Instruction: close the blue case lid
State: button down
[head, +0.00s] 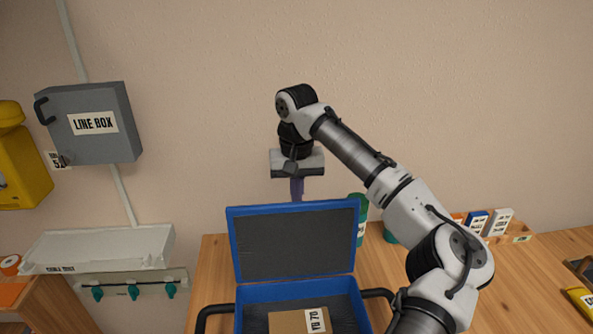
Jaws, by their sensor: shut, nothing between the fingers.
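The blue case (291,292) stands on the wooden table with its lid (294,243) raised, the dark grey inner face toward me. A brown package with a label reading "YB 70" (299,321) lies inside the case. My gripper (297,190) points down just behind the lid's top edge. Its fingers are shut and look empty. Their tips are partly hidden by the lid, and I cannot tell if they touch it.
A grey line box (92,123) hangs on the wall at left, with a yellow unit (20,160) beside it. Green cylinders (359,215) stand right of the lid. Small labelled boxes (486,222) stand at the table's back right. A white shelf (98,248) is left.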

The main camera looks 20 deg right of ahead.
jog(key=shift+s+a+r+p, duration=0.25)
jog(key=shift+s+r, duration=0.1)
jog(key=shift+s, duration=0.4)
jog(key=shift+s+a+r+p, duration=0.1)
jog(key=shift+s+a+r, duration=0.2)
jog(key=shift+s, duration=0.4)
jog(key=shift+d, duration=0.1)
jog(key=shift+b, duration=0.35)
